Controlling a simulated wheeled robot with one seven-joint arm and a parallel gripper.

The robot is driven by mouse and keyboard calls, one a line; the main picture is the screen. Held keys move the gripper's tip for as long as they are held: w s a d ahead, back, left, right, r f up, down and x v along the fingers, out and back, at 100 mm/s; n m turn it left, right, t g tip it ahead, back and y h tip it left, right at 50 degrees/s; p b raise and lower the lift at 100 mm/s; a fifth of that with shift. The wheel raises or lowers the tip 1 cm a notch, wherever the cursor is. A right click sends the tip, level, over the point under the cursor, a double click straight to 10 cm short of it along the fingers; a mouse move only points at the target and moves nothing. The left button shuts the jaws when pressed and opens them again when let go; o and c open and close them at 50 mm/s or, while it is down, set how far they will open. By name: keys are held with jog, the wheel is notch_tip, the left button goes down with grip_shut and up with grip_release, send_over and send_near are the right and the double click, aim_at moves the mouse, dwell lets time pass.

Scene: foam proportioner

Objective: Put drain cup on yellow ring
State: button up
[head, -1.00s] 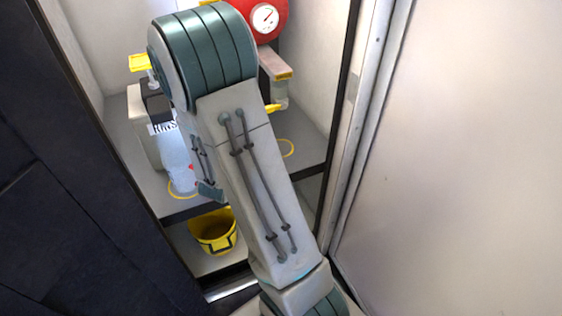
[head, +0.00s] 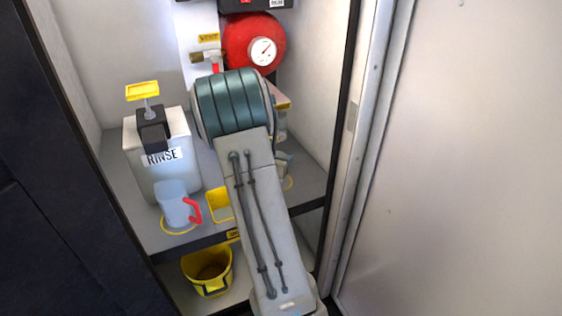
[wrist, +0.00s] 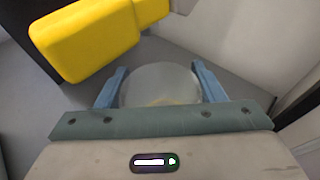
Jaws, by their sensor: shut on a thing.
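The drain cup (wrist: 160,84) is a clear, round cup between the two blue fingers of my gripper (wrist: 160,88) in the wrist view. My gripper is shut on it. A faint yellowish patch shows through the cup. In the head view my arm hides the cup and most of the gripper; only a bluish tip (head: 284,161) shows at the arm's right. A small arc of a yellow ring (head: 289,184) shows on the shelf just below that tip. I cannot tell whether the cup touches the shelf.
A yellow block-like part (wrist: 95,38) is close above the cup. On the shelf's left stand a RINSE container (head: 160,175) and a jug with a red handle (head: 175,204) on another yellow ring (head: 165,229). A yellow bucket (head: 208,270) is below. A red gauge unit (head: 253,43) is behind.

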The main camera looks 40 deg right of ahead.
jog(key=shift+w+d+f+b, duration=0.2)
jog(key=shift+w+d+f, duration=0.2)
jog(key=shift+d+f, duration=0.35)
jog(key=shift+w+d+f+b, duration=0.2)
jog(key=shift+w+d+f, duration=0.2)
jog(key=shift+f, duration=0.55)
jog(key=shift+f, duration=0.1)
jog(key=shift+f, duration=0.15)
jog(key=o, duration=1)
